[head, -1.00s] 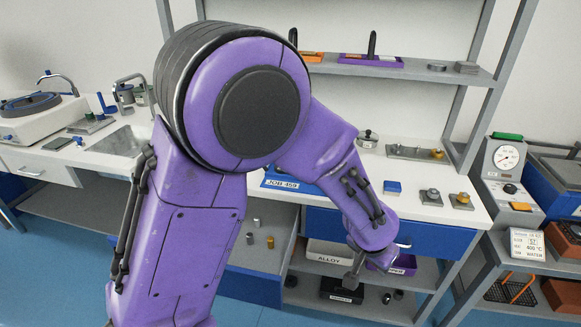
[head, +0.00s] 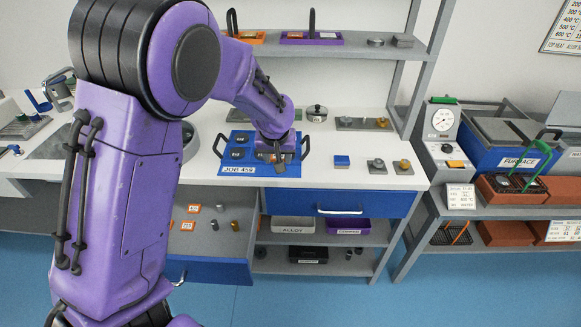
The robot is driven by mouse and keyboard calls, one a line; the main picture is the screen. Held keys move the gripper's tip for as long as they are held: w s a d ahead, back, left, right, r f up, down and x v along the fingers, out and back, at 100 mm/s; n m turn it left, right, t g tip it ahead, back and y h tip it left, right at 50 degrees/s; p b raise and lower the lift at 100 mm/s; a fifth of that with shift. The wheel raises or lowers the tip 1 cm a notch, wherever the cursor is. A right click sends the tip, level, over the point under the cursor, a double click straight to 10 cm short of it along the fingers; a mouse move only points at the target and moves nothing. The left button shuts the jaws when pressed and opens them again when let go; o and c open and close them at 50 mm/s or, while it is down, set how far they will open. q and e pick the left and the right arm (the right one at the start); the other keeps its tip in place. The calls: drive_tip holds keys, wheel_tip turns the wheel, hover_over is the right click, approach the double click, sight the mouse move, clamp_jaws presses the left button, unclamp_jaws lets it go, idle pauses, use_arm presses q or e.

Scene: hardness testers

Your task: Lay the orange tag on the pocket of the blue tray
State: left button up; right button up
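The blue tray (head: 225,165), marked JOB 459, lies on the white counter with dark square pockets and black handles at both ends. My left gripper (head: 278,157) points down over the tray's right part, in front of its right-hand pockets. The fingers are too small and dark to read. Orange tags (head: 193,208) lie in the open drawer below, one nearer the front (head: 186,225). My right gripper is not in view.
Small metal cylinders (head: 235,226) stand in the open drawer. A shelf (head: 350,48) hangs above the counter. The furnace (head: 510,150) stands at right.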

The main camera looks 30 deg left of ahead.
use_arm(q)
hover_over(290, 175)
wheel_tip(290, 175, down, 7)
drive_tip(key=shift+s+r+p, duration=0.1)
drive_tip(key=shift+p, duration=0.3)
wheel_tip(290, 175, down, 2)
drive_tip(key=shift+d+f+p, duration=0.1)
drive_tip(key=shift+f+p, duration=0.15)
drive_tip(key=shift+p, duration=0.15)
drive_tip(key=shift+s+f, duration=0.1)
drive_tip(key=shift+s+f, duration=0.15)
drive_tip(key=shift+f, duration=0.1)
